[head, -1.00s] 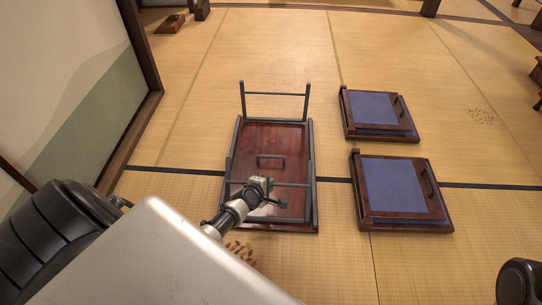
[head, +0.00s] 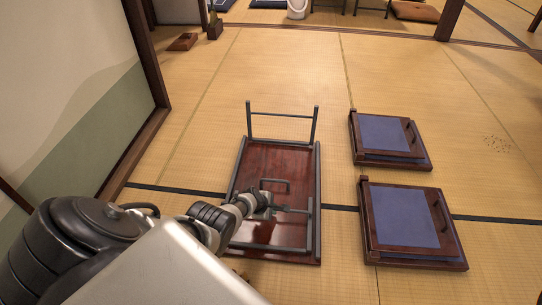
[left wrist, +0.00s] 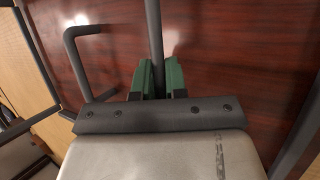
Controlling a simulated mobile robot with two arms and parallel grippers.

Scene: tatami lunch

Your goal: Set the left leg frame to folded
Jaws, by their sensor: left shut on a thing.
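A dark red table (head: 265,235) lies upside down on the tatami, with a small handle (head: 275,182) on its underside. Its far leg frame (head: 283,115) stands up. Its near leg frame (head: 300,211) lies low over the near half of the underside. My left gripper (head: 268,207) is at this near frame, its fingers partly hidden by my arm. In the left wrist view, its green fingers (left wrist: 158,80) are shut on the dark bar (left wrist: 155,35) of the near leg frame, beside the handle (left wrist: 85,60). My right gripper is out of view.
Two low wooden seats with blue pads, a far one (head: 388,135) and a near one (head: 405,217), stand to the right of the table. A wall (head: 70,110) is at the left. The tatami (head: 290,65) beyond the table is clear.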

